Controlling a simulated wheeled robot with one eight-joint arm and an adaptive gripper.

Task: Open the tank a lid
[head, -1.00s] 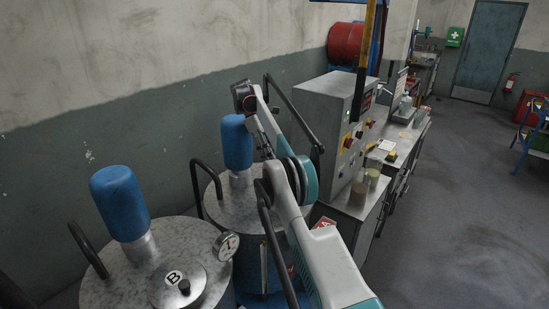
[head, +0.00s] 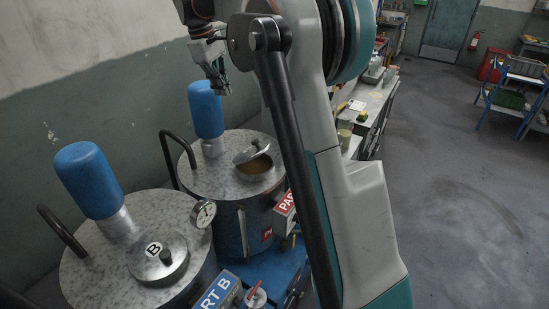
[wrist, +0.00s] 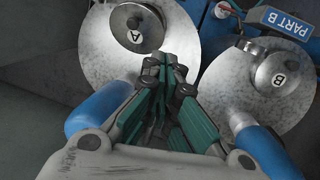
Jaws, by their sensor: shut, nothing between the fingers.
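Tank A (head: 225,185) is the farther blue tank with a speckled grey top. Its small round lid (head: 252,151) is tilted up, and a brown opening (head: 254,167) shows beneath it. In the wrist view the lid marked A (wrist: 136,28) lies ahead of the fingers, toward the upper left. My gripper (head: 222,88) is above tank A's blue cylinder, apart from the lid. The wrist view shows its green fingers (wrist: 166,65) closed together with nothing between them.
Tank B (head: 85,265), nearer, has its lid (head: 158,258) closed and a gauge (head: 203,214). Blue cylinders (head: 88,180) and (head: 206,110) rise from the tank tops, with black curved handles beside them. A bench (head: 372,105) stands behind my arm.

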